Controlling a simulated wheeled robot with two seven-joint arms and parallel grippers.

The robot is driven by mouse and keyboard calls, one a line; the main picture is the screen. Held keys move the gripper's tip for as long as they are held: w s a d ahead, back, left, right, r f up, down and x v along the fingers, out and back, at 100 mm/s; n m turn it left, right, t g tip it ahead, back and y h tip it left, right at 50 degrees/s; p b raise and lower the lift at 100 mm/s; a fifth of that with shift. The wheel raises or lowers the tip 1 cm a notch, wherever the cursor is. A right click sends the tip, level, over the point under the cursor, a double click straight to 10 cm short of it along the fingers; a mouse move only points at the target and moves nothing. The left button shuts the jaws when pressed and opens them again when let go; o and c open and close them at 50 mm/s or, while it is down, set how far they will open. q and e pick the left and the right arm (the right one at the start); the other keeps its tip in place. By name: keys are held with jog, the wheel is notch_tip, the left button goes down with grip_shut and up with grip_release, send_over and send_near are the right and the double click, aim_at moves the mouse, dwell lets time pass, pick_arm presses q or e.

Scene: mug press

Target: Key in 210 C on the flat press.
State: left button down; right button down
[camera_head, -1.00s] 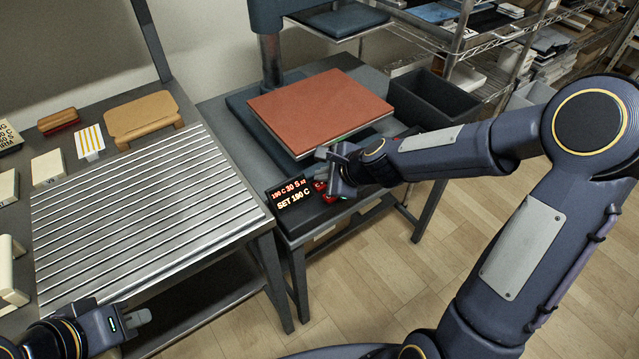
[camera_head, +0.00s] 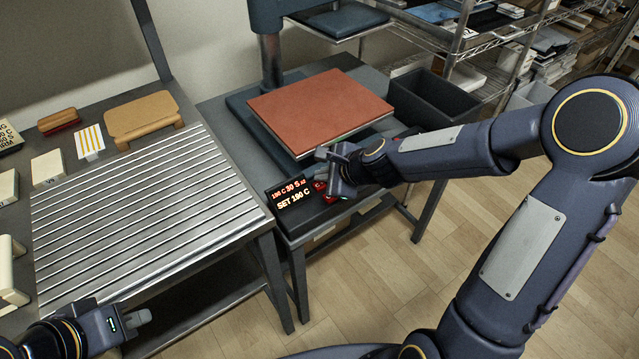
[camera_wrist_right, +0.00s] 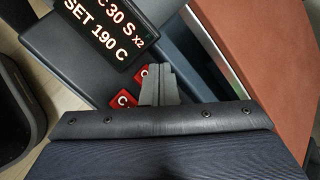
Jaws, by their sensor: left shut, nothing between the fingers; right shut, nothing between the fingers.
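The flat press has a reddish-brown pad (camera_head: 320,108) on the right-hand table. Its display (camera_head: 292,195) reads "190 C 30 S" on top and "SET 190 C" below; it also shows in the right wrist view (camera_wrist_right: 105,35). Red keys (camera_head: 321,187) sit just right of the display, partly hidden by my right gripper; two red keys (camera_wrist_right: 122,100) show around the fingers in the right wrist view. My right gripper (camera_head: 322,172) is shut and empty over the keys; whether it touches one I cannot tell. My left gripper (camera_head: 140,318) is shut and empty at the lower left, by the slatted table's front.
A slatted metal surface (camera_head: 145,215) fills the left table, with pale blocks (camera_head: 47,167), a brown pad (camera_head: 143,115) and a striped card (camera_head: 89,140) behind and beside it. A dark bin (camera_head: 432,98) stands right of the press. Shelves are behind.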

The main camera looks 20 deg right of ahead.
aim_at(324, 187)
jog(key=shift+f, duration=0.15)
jog(key=shift+f+b, duration=0.3)
jog(key=shift+b, duration=0.15)
jog(key=shift+f+b, duration=0.5)
jog(key=shift+b, duration=0.05)
dwell(0.5)
jog(key=shift+r, duration=0.15)
jog(key=shift+r+p, duration=0.75)
jog(key=shift+p, duration=0.1)
notch_tip(324, 187, up, 5)
jog(key=p, duration=0.5)
jog(key=shift+r, duration=0.1)
